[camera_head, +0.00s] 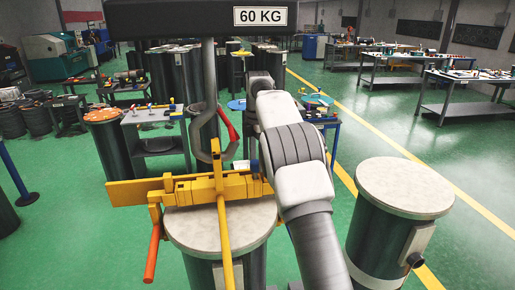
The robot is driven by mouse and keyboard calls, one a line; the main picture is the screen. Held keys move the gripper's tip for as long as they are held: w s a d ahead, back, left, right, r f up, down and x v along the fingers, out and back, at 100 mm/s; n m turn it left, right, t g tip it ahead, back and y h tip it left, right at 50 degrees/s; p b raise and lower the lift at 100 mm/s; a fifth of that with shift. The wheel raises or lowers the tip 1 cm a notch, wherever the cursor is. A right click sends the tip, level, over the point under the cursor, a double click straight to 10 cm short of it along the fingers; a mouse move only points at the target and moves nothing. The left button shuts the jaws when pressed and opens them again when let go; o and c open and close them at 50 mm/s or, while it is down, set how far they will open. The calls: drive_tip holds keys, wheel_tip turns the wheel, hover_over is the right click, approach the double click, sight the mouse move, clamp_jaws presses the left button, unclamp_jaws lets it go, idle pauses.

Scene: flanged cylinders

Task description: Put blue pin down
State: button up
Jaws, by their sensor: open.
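A small pale part with a blue end (254,166) shows at the right end of the yellow lifting clamp (190,188). It may be the blue pin, but it is too small to be sure. The clamp rests on or just above the pale round top of a dark flanged cylinder (195,236). My white and grey arm reaches up from the bottom, right of the clamp. My gripper's fingers are hidden behind the arm, so I cannot see what lies between them.
A second flanged cylinder (404,188) stands at right. Worktables with small tools (466,78) stand behind. Green floor is open at right.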

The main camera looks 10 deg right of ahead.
drive_tip(key=shift+r, duration=3.2)
drive_tip(key=shift+s, duration=0.1)
drive_tip(key=shift+s+d+r+m, duration=0.2)
drive_tip(key=shift+s+r+m, duration=0.1)
drive_tip(key=shift+s+m, duration=0.2)
drive_tip(key=s+m+t, duration=0.5)
drive_tip(key=s+m, duration=1.4)
drive_tip(key=s, duration=2.1)
drive_tip(key=shift+a+f+m+t, duration=0.3)
drive_tip(key=shift+a+f+m, duration=0.05)
drive_tip(key=shift+a+m, duration=0.05)
drive_tip(key=shift+s, duration=0.1)
